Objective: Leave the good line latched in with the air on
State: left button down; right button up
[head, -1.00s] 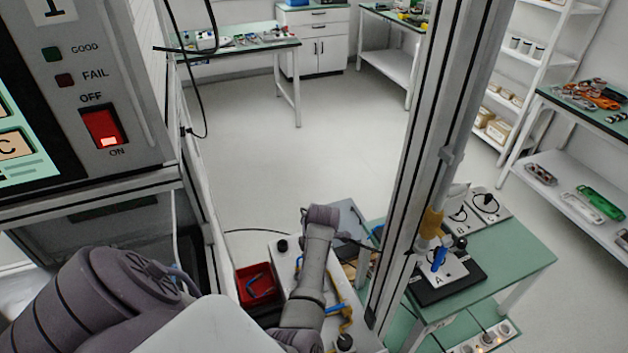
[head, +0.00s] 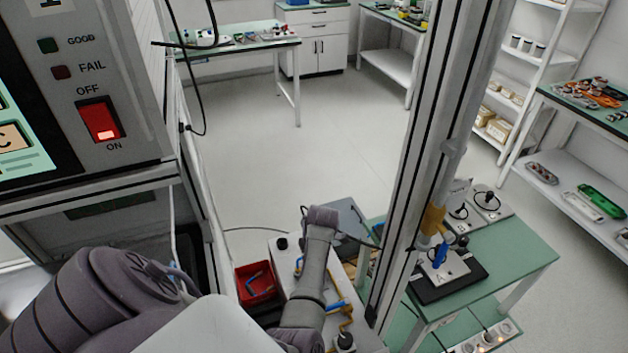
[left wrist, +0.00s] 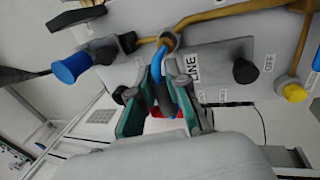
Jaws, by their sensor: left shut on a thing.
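In the left wrist view my left gripper (left wrist: 155,95) is shut on a blue line (left wrist: 159,62). The line's upper end meets a collar (left wrist: 168,41) on the brass pipe (left wrist: 225,11), beside the "LINE" label (left wrist: 194,73). Whether it is latched I cannot tell. A black knob (left wrist: 245,71) stands on the plate near the word "OFF" (left wrist: 268,63). In the head view the pale fixture (head: 284,262) is partly behind my arm, and blue pieces show on it. My left fingertips are hidden there. My right gripper is not in view.
A red bin (head: 242,289) holding a blue piece stands left of the fixture. An upright frame post (head: 425,150) stands to the right. The tester (head: 140,85) has a lit red switch.

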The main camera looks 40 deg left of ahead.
pick_arm(q)
jog(key=shift+f+b, duration=0.3)
jog(key=shift+f, duration=0.2)
jog(key=c, duration=1.1)
grip_release()
